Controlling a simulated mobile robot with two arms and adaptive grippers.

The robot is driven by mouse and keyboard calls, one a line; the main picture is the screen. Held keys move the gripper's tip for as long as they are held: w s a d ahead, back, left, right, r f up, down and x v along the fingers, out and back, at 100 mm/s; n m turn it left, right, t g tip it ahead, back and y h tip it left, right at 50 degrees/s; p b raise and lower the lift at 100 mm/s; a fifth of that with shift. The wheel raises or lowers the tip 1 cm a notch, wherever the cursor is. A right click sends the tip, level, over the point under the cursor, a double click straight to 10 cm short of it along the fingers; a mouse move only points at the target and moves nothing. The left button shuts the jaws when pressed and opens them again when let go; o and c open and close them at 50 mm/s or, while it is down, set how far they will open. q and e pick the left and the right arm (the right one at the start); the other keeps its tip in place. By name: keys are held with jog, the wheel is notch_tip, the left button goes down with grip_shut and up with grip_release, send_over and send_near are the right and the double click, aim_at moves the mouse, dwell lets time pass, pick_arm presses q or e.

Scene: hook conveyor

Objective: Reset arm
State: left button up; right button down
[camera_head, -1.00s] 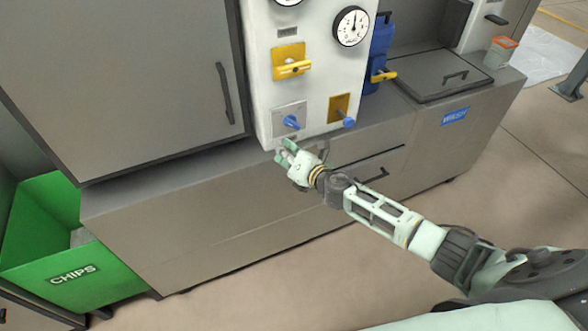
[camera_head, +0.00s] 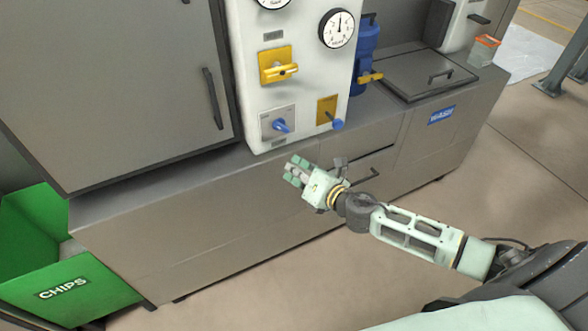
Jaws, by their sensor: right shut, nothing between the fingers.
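My right arm comes in from the lower right in the head view. Its right gripper (camera_head: 295,171) is shut and empty, in front of the grey machine base, below the white control panel (camera_head: 290,92). It appears clear of the panel's knobs and levers. The panel bears a blue knob (camera_head: 282,126) on a grey plate, a second blue handle (camera_head: 337,124) on a yellow plate, and a yellow lever (camera_head: 278,69). My left arm and gripper are not in view.
A grey cabinet with a door handle (camera_head: 213,98) stands at the left. A green CHIPS bin (camera_head: 70,288) is at lower left. A blue canister (camera_head: 367,45) and a lidded compartment (camera_head: 415,71) are right of the panel. Open floor lies in front.

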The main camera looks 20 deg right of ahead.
jog(key=s+d+f+m+g+h, duration=0.1)
jog(key=s+d+f+m, duration=0.15)
jog(key=f, duration=0.35)
jog(key=s+d+f+m+g+h, duration=0.1)
jog(key=f+m, duration=0.3)
jog(key=f, duration=0.2)
jog(key=s+d+f+m+g+h, duration=0.1)
jog(key=s+d+f+m, duration=0.15)
jog(key=f, duration=0.35)
jog(key=s+f+m+g+h, duration=0.2)
jog(key=s+f+m+g, duration=0.35)
jog(key=s+f, duration=0.75)
jog(key=s+a+f+m+g, duration=0.1)
jog(key=s+f+m, duration=0.3)
jog(key=s, duration=0.6)
jog(key=s+a+f+m+g, duration=0.2)
jog(key=s+a+f+m, duration=0.2)
jog(key=s, duration=0.7)
jog(key=s+a+f+m+g+y, duration=0.1)
jog(key=s+a+f+m+g, duration=0.1)
jog(key=s+f+m, duration=0.3)
jog(key=s+a+f, duration=0.1)
jog(key=s+f, duration=0.2)
jog(key=s, duration=0.3)
